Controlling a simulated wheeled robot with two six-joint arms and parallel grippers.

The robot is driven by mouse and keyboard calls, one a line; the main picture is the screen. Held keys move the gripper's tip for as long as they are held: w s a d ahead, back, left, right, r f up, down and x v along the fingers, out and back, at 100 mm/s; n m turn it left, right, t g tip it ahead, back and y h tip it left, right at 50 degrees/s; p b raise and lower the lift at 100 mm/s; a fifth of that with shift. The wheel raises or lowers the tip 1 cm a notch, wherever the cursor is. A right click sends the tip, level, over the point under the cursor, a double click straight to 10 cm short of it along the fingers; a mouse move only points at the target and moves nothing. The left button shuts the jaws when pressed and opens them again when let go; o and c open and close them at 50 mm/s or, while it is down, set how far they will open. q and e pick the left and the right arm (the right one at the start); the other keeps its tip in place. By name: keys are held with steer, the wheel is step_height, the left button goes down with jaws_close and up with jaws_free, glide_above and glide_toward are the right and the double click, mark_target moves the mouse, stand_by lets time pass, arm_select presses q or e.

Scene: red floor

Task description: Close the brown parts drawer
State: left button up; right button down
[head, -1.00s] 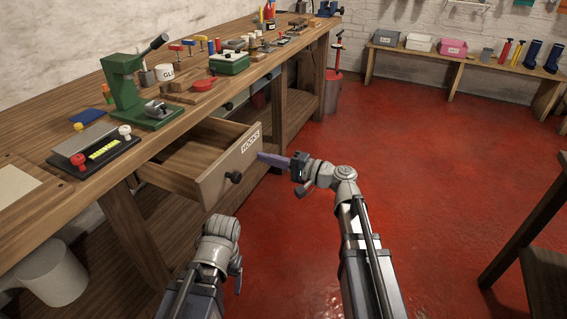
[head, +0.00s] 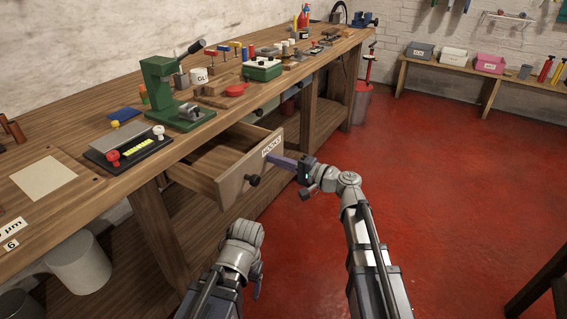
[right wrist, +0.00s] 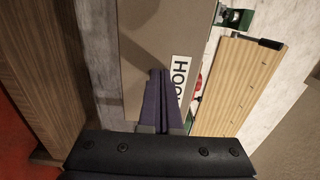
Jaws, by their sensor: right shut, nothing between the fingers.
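The brown parts drawer (head: 234,184) stands pulled out from under the workbench, its open top showing an empty-looking wooden inside. Its front carries a dark round knob (head: 253,181) and a white label (head: 271,146) reading HOOKS. My right gripper (head: 272,159) is shut and empty, its purple fingers pointing at the right part of the front, beside the label. In the right wrist view the shut fingers (right wrist: 160,72) overlap the drawer front (right wrist: 150,35) next to the label (right wrist: 179,78); I cannot tell whether they touch. My left arm is low in front of the bench; its fingers are unclear.
The workbench (head: 95,204) carries a green press (head: 165,90), a green box (head: 262,70) and several tools. A grey bin (head: 78,262) stands under its left part. The red floor (head: 430,210) is clear to the right, up to a dark wooden piece (head: 540,285) at the right edge.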

mark_target(220, 149)
steer(key=x, duration=2.1)
steer(key=shift+w+a, duration=0.2)
steer(key=shift+w, duration=0.05)
steer(key=shift+w+a, duration=0.15)
steer(key=shift+a, duration=0.05)
